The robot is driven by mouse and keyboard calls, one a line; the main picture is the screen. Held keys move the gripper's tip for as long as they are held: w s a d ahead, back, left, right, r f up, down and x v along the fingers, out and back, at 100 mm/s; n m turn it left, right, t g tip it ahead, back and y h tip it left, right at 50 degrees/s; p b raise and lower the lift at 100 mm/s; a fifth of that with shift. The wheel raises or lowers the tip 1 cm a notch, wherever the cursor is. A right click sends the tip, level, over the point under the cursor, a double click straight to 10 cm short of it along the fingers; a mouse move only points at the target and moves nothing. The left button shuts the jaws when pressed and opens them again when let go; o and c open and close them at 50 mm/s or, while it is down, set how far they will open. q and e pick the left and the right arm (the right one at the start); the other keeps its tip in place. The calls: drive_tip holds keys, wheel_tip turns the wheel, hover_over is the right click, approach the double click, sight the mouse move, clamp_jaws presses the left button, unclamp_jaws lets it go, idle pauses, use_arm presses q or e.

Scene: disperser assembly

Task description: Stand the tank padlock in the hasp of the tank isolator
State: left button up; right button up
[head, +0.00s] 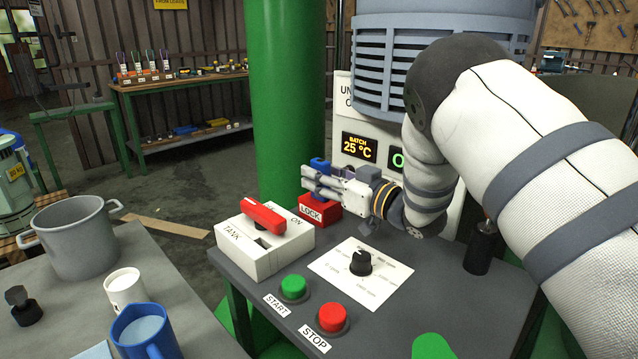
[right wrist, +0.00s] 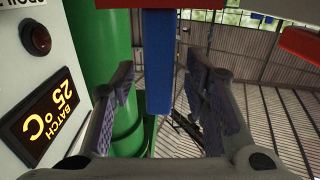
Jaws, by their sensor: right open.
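The tank isolator (head: 262,247) is a white box marked TANK and ON, with a red handle (head: 263,216) lying across its top and a small dark opening in front of it. A red block marked LOCK (head: 319,210) sits at the panel's far edge, right of the isolator. A blue upright part (right wrist: 158,65) rises at this block; I take the two for the padlock and its holder, but cannot tell where they join. My right gripper (head: 314,182) is open, its fingers on either side of the blue part without visible grip. My left gripper is out of view.
On the panel are a dial (head: 361,263), a green START button (head: 293,287), a red STOP button (head: 332,318) and a black cylinder (head: 481,248). A pot (head: 75,238), white cup (head: 125,290) and blue jug (head: 146,335) stand on the left table. A green column (head: 285,90) rises behind.

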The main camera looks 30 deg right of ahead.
drive_tip(key=shift+w+a+f, duration=0.1)
drive_tip(key=shift+w, duration=0.45)
clamp_jaws()
drive_tip(key=shift+r, duration=0.2)
